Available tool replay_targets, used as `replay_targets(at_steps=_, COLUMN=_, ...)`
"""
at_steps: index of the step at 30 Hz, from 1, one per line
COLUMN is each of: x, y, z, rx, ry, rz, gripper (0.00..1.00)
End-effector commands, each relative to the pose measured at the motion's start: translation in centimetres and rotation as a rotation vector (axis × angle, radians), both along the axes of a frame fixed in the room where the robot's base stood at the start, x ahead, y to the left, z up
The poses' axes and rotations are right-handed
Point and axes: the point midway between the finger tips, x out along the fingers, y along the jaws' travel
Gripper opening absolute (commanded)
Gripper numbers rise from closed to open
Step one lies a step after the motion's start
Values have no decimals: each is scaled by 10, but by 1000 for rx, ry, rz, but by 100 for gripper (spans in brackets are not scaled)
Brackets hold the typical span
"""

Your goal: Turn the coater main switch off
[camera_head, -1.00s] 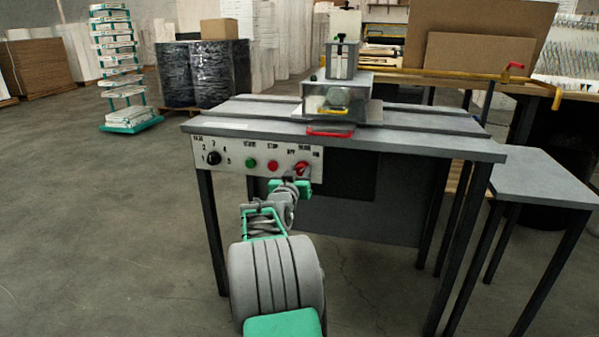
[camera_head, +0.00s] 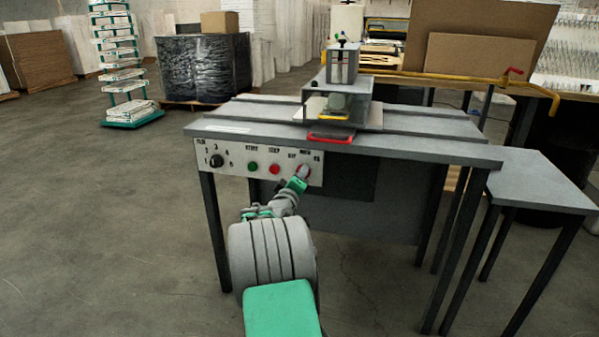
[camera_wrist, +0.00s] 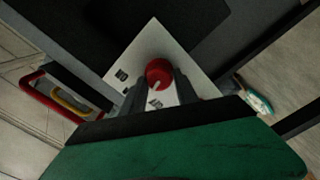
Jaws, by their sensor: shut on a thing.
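The coater main switch is a red round knob (camera_wrist: 158,70) on the white control panel (camera_wrist: 188,48). In the head view the switch (camera_head: 304,169) is at the panel's right end, partly covered by my gripper (camera_head: 298,181). In the wrist view the two dark fingers of my gripper (camera_wrist: 160,84) stand on either side of the knob, shut on it. A pale pointer line shows on the knob's face, towards the lower side of the picture. Small dark labels sit beside and below the knob, too blurred to read surely.
Left of the switch on the panel are a red button (camera_head: 274,169), a green button (camera_head: 252,167) and a black numbered dial (camera_head: 215,160). The grey table (camera_head: 400,143) overhangs the panel, and a red handle (camera_head: 330,137) sticks out above.

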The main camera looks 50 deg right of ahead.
Motion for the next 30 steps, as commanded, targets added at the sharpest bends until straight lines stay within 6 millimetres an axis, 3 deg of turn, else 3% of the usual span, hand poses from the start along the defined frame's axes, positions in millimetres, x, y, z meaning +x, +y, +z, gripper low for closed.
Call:
replay_targets(at_steps=1, x=1, y=-1, z=12, rx=-26, ry=30, rz=1, gripper=0)
replay_targets(at_steps=15, x=2, y=-2, z=10, rx=-181, ry=383, rz=-2, gripper=0)
replay_targets(at_steps=30, x=2, y=-3, z=8, rx=-240, ry=515, rz=-6, gripper=0)
